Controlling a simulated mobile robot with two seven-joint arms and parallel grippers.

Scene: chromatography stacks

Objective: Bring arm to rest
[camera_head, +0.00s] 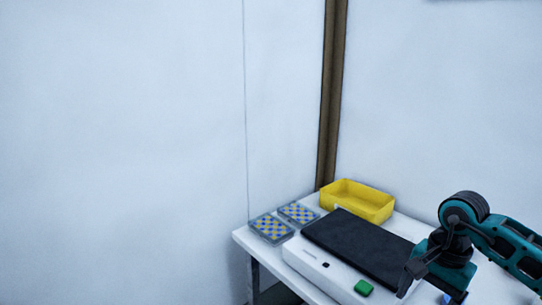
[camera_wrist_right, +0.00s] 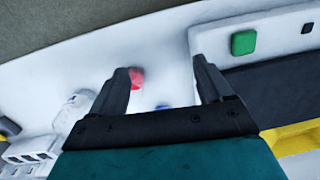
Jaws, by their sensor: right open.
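My right arm comes in from the right in the head view, and its gripper (camera_head: 408,282) hangs over the near right part of the white table (camera_head: 243,236). In the right wrist view my right gripper (camera_wrist_right: 165,78) is open, with a wide gap between its two dark fingers and nothing held. A white device with a black top (camera_head: 362,243) and a green button (camera_head: 363,288) is close beside the gripper. The button also shows in the wrist view (camera_wrist_right: 244,42), right of the fingers. My left gripper is not in view.
A yellow bin (camera_head: 357,203) stands at the back of the table. Two racks with blue and yellow squares (camera_head: 271,229) (camera_head: 298,213) lie at the left. In the wrist view are a red object (camera_wrist_right: 137,78) and white equipment (camera_wrist_right: 35,148). White walls stand behind.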

